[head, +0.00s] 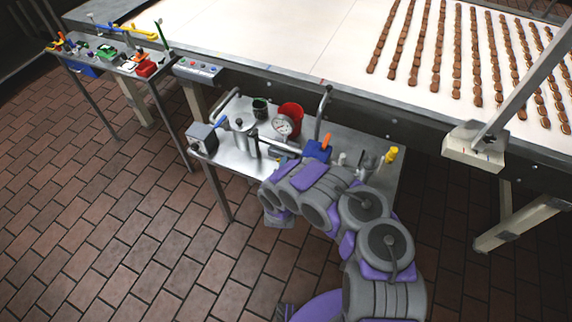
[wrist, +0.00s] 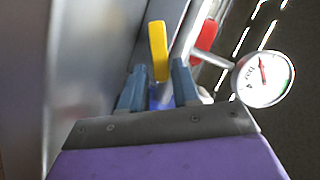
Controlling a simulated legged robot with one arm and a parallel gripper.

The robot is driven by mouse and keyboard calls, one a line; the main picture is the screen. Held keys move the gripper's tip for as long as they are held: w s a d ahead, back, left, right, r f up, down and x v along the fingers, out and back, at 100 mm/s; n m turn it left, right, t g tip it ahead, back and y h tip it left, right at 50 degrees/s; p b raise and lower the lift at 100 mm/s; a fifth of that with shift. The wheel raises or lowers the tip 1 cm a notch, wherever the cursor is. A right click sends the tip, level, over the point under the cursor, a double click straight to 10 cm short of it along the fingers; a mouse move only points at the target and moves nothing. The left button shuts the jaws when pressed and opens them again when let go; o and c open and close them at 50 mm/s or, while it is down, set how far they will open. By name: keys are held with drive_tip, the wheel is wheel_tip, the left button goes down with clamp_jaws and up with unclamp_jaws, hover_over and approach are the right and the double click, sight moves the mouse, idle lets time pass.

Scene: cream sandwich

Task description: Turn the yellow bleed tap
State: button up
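The yellow bleed tap (wrist: 158,48) stands upright as a flat yellow handle in the wrist view. My gripper (wrist: 158,66) has its two blue-grey fingers apart, one on each side of the handle's lower part. Small gaps seem to show between the handle and the fingers; the depth between them is hard to judge. In the head view my arm reaches over the small steel table (head: 228,152), and my gripper's fingers are mostly hidden behind the arm. I cannot make out this tap for certain there.
A round pressure gauge (wrist: 263,78) is right of the fingers, with a red thing (wrist: 205,35) behind. The head view shows the gauge (head: 282,125), a red container (head: 291,112), a grey box (head: 202,136) and a yellow-topped fitting (head: 391,154). A conveyor (head: 300,40) runs behind.

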drive_tip(key=shift+o, duration=1.1)
drive_tip(key=shift+r, duration=0.1)
drive_tip(key=s+r+p, duration=0.3)
drive_tip(key=s+p, duration=0.4)
drive_tip(key=s, duration=1)
drive_tip(key=shift+r, duration=0.15)
drive_tip(key=shift+w, duration=0.15)
